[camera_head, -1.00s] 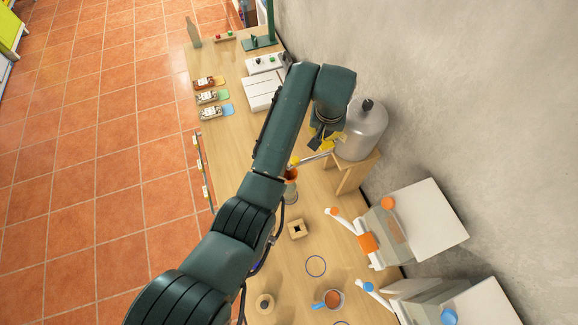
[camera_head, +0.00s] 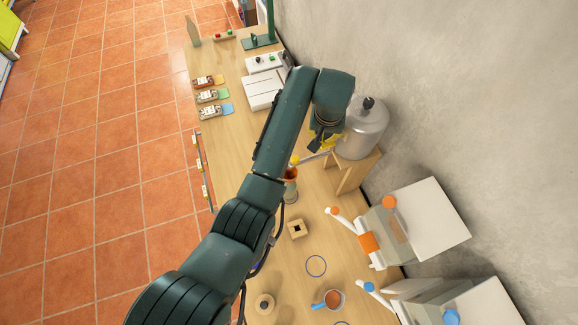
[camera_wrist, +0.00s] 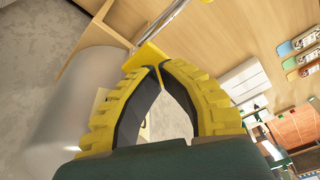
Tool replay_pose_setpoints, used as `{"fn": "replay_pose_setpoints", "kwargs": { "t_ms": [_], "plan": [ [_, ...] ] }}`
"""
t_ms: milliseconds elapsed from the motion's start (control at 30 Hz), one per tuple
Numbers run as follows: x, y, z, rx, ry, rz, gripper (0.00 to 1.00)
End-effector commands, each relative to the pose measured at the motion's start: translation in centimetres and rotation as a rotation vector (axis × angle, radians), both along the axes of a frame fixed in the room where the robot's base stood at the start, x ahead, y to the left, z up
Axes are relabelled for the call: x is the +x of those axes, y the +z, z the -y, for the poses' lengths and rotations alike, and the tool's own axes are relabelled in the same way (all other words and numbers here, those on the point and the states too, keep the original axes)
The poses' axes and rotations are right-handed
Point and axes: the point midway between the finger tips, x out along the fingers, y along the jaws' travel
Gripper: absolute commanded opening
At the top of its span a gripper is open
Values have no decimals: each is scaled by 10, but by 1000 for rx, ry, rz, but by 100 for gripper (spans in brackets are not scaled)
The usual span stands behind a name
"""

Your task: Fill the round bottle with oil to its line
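A metal oil drum (camera_head: 366,130) with a black knob stands on a wooden stand (camera_head: 352,172). My gripper (camera_head: 323,143) is beside the drum at the spout. In the wrist view my gripper (camera_wrist: 158,68) has its yellow fingertips together, at a yellow tap lever (camera_wrist: 147,57). I cannot tell whether the lever is pinched between them or only touched.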

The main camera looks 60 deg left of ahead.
Motion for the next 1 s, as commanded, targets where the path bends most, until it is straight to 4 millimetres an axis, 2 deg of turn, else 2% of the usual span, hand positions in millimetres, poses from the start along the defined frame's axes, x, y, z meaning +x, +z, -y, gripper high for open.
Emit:
{"fn": "replay_pose_setpoints", "kwargs": {
  "t_ms": [1000],
  "plan": [
    [0, -27, 0, -1, 0, -1, 0]
  ]
}}
